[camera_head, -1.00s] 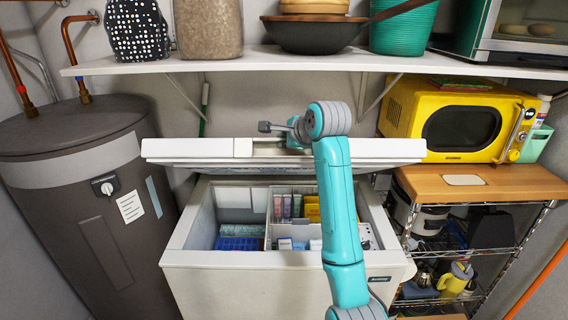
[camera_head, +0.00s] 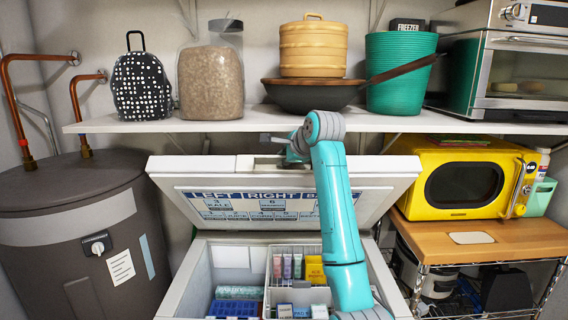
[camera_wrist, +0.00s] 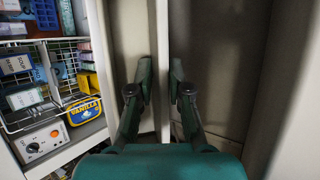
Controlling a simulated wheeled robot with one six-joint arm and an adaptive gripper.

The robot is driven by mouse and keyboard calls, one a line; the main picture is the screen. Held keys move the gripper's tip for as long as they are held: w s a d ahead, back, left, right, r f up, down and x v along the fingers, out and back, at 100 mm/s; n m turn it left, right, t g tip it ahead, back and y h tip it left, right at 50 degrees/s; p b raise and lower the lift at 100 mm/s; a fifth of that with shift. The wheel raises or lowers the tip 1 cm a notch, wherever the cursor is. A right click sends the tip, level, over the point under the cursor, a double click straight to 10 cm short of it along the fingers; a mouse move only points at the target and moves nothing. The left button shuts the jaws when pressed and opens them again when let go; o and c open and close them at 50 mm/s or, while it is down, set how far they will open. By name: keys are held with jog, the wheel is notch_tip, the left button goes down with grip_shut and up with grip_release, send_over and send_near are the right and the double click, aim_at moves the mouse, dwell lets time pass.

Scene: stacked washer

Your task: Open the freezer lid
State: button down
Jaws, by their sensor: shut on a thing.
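The white freezer lid (camera_head: 195,166) stands tilted open above the freezer body (camera_head: 188,285). Its underside faces me and carries a printed chart with "LEFT" and "RIGHT" headings. My gripper (camera_head: 285,142) is at the middle of the lid's top edge, partly hidden behind my wrist. In the wrist view, my gripper (camera_wrist: 160,76) has its two dark fingers on either side of the pale lid edge (camera_wrist: 161,40), shut on it. Inside the freezer are a blue tray (camera_head: 234,307), a white wire basket (camera_head: 275,258) and several small boxes.
A shelf (camera_head: 160,126) with jars, a bowl and a teal basket (camera_head: 400,75) runs behind and above the lid, close to its top edge. A brown tank (camera_head: 70,240) stands left. A yellow microwave (camera_head: 465,180) sits on a wooden-topped rack at right.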

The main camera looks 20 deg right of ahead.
jog(key=shift+f, duration=0.1)
jog(key=c, duration=1.2)
grip_release()
jog(key=shift+w, duration=0.1)
jog(key=shift+c, duration=0.2)
jog(key=v, duration=1.2)
